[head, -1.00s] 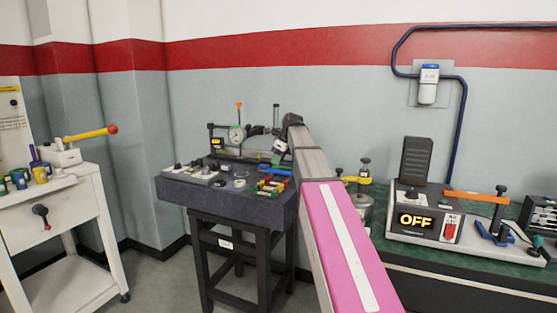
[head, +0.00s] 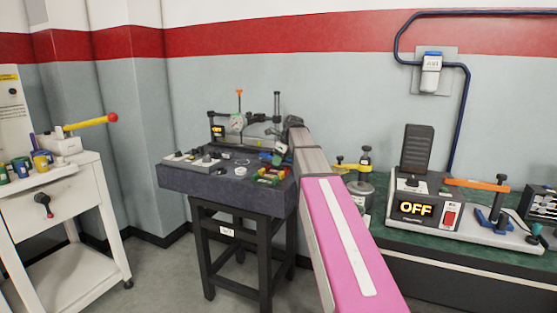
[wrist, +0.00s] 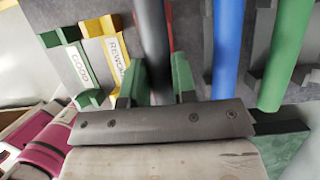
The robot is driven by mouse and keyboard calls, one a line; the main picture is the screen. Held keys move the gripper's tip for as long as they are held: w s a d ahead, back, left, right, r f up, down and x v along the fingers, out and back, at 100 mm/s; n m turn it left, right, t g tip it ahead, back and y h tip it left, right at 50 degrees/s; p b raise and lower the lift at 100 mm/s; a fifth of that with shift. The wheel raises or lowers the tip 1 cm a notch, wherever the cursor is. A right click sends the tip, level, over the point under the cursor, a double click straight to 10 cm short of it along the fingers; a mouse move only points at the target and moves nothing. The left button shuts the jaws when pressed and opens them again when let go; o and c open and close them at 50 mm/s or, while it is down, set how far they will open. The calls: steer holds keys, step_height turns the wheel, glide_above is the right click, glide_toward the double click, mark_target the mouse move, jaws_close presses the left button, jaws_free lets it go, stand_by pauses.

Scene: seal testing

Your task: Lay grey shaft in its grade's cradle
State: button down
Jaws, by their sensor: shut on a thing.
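My gripper (wrist: 157,85) has its two green fingers closed around the dark grey shaft (wrist: 151,35). The shaft runs up out of the top of the wrist view. The green cradle (wrist: 76,70) labelled GOOD and the yellow cradle (wrist: 108,55) labelled REWORK lie just left of the shaft. Part of a red piece (wrist: 168,14) shows beside the shaft, mostly hidden by it; I cannot read a label there. In the head view my gripper (head: 279,155) is over the dark stone-topped stand (head: 225,185), small and partly hidden by my arm.
A blue shaft (wrist: 227,45) and a green shaft (wrist: 288,50) lie to the right in grey supports. A dial gauge (head: 237,122) stands at the stand's back. A white cart (head: 60,205) is at left, and a green bench (head: 450,262) with an OFF display is at right.

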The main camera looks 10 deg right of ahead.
steer(key=shift+f, duration=0.55)
stand_by(0.4)
steer(key=c, duration=0.8)
jaws_free()
steer(key=shift+c, duration=0.2)
steer(key=v, duration=0.9)
steer(key=shift+r, duration=0.1)
steer(key=shift+v, duration=0.75)
